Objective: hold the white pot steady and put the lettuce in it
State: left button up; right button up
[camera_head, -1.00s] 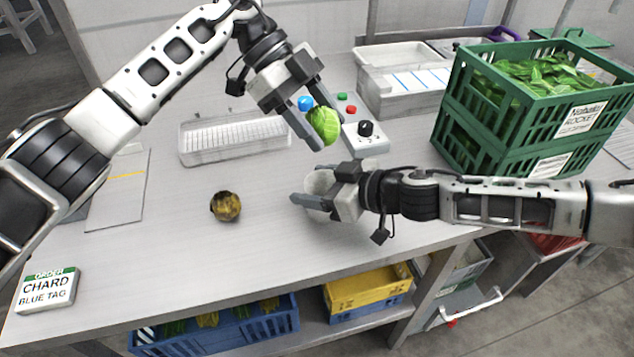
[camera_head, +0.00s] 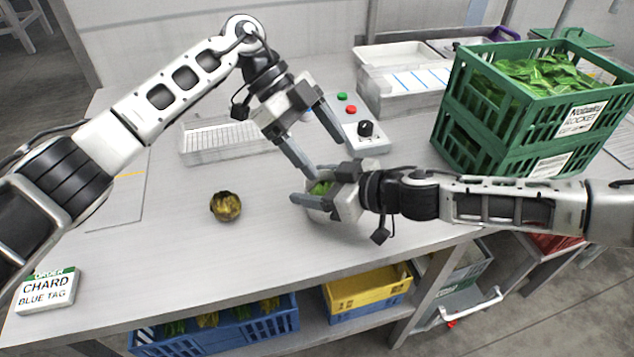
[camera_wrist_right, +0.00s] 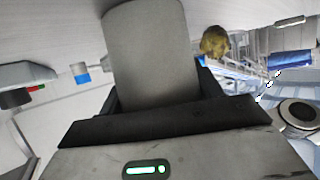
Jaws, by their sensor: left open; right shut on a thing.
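The white pot (camera_head: 322,214) stands on the bench, mostly hidden behind my right gripper (camera_head: 312,199), which is shut on it. The pot's pale side fills the middle of the right wrist view (camera_wrist_right: 150,50). The green lettuce (camera_head: 319,188) shows inside the pot's mouth, partly covered by the right gripper. My left gripper (camera_head: 318,160) is open and empty, its fingers apart just above the pot.
A brown-yellow ball-like item (camera_head: 225,206) lies left of the pot. Behind are a white tray (camera_head: 215,151) and a button box (camera_head: 366,140). Green crates of leaves (camera_head: 480,120) stand at the right. An order sign (camera_head: 48,290) is at the front left. The left bench is mostly clear.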

pick_arm(q)
jog(key=v, duration=1.2)
pick_arm(e)
jog(key=o, duration=1.1)
jog(key=shift+c, duration=0.2)
pick_arm(q)
jog(key=shift+s, duration=0.1)
pick_arm(e)
jog(key=v, duration=1.2)
